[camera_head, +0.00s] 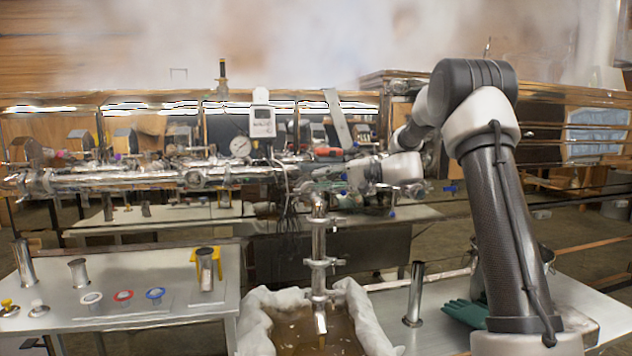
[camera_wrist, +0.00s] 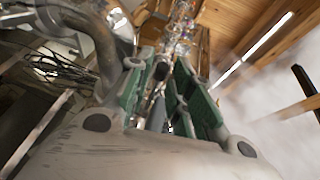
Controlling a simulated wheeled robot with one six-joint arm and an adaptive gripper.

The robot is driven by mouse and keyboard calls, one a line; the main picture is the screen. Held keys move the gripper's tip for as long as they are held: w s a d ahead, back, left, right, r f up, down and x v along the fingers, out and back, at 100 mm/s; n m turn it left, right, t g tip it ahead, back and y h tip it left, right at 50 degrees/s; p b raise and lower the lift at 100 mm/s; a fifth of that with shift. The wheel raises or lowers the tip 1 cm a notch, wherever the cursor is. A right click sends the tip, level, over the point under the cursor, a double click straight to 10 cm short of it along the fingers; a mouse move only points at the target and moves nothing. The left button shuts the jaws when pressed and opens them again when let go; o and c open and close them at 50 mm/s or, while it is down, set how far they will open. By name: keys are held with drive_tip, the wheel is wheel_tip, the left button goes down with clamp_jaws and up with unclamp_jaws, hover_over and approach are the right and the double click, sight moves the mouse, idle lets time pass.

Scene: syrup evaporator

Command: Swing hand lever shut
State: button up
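My gripper (camera_head: 335,180) reaches left in the head view, in front of the shiny pipework above the vertical outlet pipe (camera_head: 319,245). In the wrist view my gripper (camera_wrist: 163,65) shows two fingers with green pads, standing apart. A slim grey rod with a dark end (camera_wrist: 160,74) shows in the gap between them, perhaps the hand lever. I cannot tell whether it touches either pad. In the head view I cannot pick out the lever for certain; the part of the pipework behind my gripper is hidden.
A cloth-lined tub (camera_head: 256,328) of amber liquid stands below the outlet pipe. A steel table (camera_head: 150,325) with small fittings is at left. A green glove (camera_head: 466,312) lies on the right-hand table. A curved metal pipe (camera_wrist: 108,55) is close beside the left finger. Steam fills the top.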

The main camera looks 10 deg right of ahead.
drive_tip(key=shift+x, duration=1.15)
clamp_jaws()
drive_tip(key=shift+a, duration=0.15)
